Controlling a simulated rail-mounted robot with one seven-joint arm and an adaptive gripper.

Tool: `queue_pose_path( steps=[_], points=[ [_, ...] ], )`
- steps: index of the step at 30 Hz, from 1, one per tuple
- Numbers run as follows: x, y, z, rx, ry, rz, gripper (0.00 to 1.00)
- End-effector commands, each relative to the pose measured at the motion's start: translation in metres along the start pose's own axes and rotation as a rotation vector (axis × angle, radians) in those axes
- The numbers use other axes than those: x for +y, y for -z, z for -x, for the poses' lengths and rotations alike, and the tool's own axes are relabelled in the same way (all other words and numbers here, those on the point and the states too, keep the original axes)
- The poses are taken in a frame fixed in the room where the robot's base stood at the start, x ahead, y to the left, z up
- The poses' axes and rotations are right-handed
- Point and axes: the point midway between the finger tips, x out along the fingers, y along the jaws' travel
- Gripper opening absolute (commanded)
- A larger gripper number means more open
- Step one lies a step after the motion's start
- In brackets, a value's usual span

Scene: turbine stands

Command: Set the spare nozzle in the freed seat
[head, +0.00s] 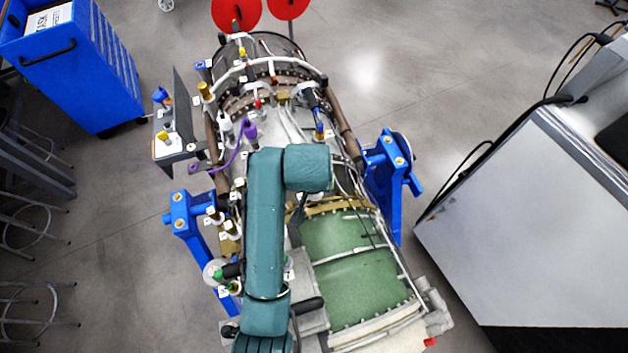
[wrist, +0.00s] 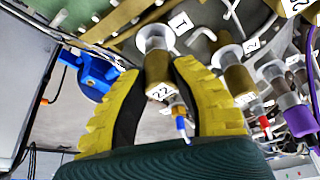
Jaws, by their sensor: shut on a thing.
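A brass nozzle (wrist: 157,72) with a pale collar and a tag reading 22 stands between the yellow fingers of my gripper (wrist: 160,78) in the wrist view. The gripper is shut on it. A tag reading 1 (wrist: 181,23) shows just beyond the nozzle's collar. A similar brass nozzle (wrist: 236,78) stands to the right, by a tag reading 2 (wrist: 251,46). I cannot tell whether the held nozzle touches a seat, and I cannot make out an empty seat. In the head view my arm hides the gripper and the held nozzle.
The turbine casing (head: 355,275) lies between blue stands (head: 385,170). A purple-capped part (head: 250,130) with a purple cable is near my arm; it also shows in the wrist view (wrist: 300,118). A dark side panel (head: 188,125) carries small parts. Floor is clear at upper right.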

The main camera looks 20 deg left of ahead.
Motion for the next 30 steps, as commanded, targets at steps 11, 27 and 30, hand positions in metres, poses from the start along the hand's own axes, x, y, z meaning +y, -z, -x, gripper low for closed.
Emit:
queue_pose_path(
  steps=[11, 27, 30],
  points=[
    [-0.0003, -0.0074, -0.0104, -0.017, 0.002, 0.0, 0.0],
    [-0.0002, -0.0045, -0.007, -0.009, 0.001, 0.0, 0.65],
    [-0.0002, -0.0041, -0.0066, -0.008, 0.001, 0.0, 0.65]
  ],
)
